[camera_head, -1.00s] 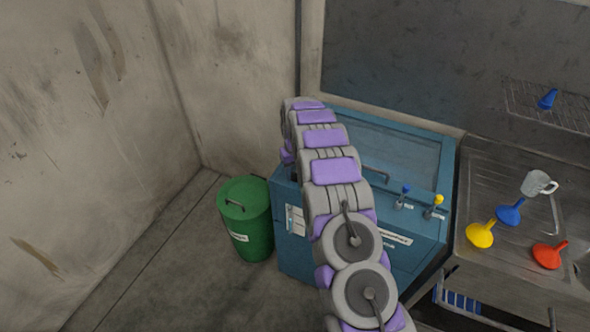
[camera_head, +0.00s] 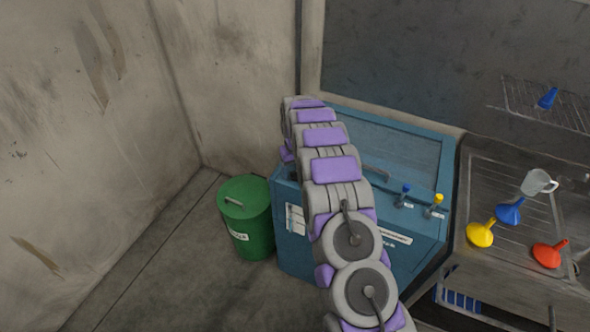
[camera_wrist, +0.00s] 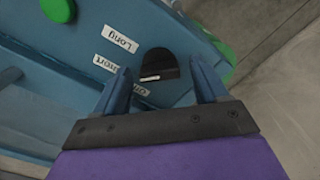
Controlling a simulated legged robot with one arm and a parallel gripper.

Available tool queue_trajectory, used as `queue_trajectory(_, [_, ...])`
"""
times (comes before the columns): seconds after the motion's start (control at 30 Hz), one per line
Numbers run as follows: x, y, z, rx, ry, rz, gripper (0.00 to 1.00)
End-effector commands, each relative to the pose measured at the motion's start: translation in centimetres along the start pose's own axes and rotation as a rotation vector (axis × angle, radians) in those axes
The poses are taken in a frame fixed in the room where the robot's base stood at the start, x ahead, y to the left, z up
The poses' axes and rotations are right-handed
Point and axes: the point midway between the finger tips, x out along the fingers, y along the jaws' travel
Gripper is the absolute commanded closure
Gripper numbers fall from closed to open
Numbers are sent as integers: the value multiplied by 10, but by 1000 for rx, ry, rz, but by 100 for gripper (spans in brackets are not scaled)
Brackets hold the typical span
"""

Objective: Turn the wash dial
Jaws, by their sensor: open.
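The wash dial (camera_wrist: 158,64) is a black knob with a pale mark, on the blue face of the washer in the wrist view. White labels stand beside it; one reads "Long" (camera_wrist: 120,39), and others are partly hidden or cut short. My gripper (camera_wrist: 166,80) is open, its two blue-grey fingers apart, with the dial showing between and just beyond their tips. I cannot tell whether the fingers touch it. In the head view the blue washer (camera_head: 425,250) stands against the wall; my arm reaches over it and hides the dial and my gripper.
A green button (camera_wrist: 58,9) is at the wrist view's top edge. A green lidded drum (camera_head: 245,222) stands left of the washer. A metal sink counter (camera_head: 480,185) at right holds yellow, blue and red funnels and a clear jug (camera_head: 534,183). The floor at left is clear.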

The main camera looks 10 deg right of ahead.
Motion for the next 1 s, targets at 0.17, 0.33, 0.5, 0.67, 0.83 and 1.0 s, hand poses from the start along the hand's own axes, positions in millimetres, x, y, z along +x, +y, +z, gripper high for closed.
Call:
queue_trajectory(0.17, [-20, 0, -1, 0, 3, 0, 28])
queue_trajectory(0.33, [-56, 0, -2, 0, 7, 2, 28])
queue_trajectory(0.5, [-94, 0, -2, 0, 6, 2, 28])
queue_trajectory(0.67, [-129, 0, -2, 0, 5, 1, 28])
queue_trajectory(0.83, [-156, 0, -2, 0, 3, 1, 28])
queue_trajectory(1.0, [-169, 0, -2, 0, 0, 0, 28])
